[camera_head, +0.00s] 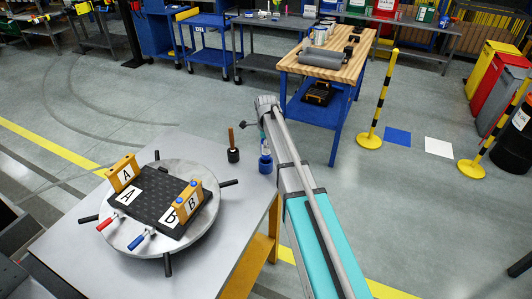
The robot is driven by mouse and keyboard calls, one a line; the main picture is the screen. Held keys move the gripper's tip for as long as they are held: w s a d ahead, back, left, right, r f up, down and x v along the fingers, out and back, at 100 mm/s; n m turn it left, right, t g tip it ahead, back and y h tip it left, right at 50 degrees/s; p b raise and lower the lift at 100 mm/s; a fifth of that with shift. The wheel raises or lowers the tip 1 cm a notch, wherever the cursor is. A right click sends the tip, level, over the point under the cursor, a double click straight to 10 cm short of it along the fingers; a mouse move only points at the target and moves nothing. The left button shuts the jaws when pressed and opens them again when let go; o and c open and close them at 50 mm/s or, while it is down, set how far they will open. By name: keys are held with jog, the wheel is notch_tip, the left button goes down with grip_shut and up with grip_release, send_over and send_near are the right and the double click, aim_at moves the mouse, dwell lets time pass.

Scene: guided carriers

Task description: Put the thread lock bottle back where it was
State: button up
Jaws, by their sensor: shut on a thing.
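A small blue object, which looks like the thread lock bottle (265,161), shows upright at the right corner of the grey table (75,225), just left of my arm. My gripper (262,132) is at the far end of my arm, close above it, small and partly hidden by the arm links. It appears shut on the bottle. I cannot make out the fingertips, or whether the bottle touches the table. A black holder (233,156) with a brown-handled item stands to its left.
A round turntable (118,235) with black handles carries a black plate and yellow blocks marked A and B. A wood-topped blue bench (325,57) stands beyond my arm. Yellow-black posts (380,100) stand to the right.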

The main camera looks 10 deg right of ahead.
jog(key=shift+f+b, duration=0.65)
jog(key=shift+f, duration=0.3)
jog(key=shift+f+b, duration=0.3)
jog(key=shift+f, duration=0.05)
jog(key=shift+f+b, duration=0.25)
jog(key=shift+b, duration=0.05)
jog(key=o, duration=1.1)
jog(key=shift+o, duration=0.2)
jog(key=shift+r, duration=0.15)
notch_tip(320, 180, up, 13)
jog(key=p, duration=1.3)
jog(key=shift+w, duration=0.1)
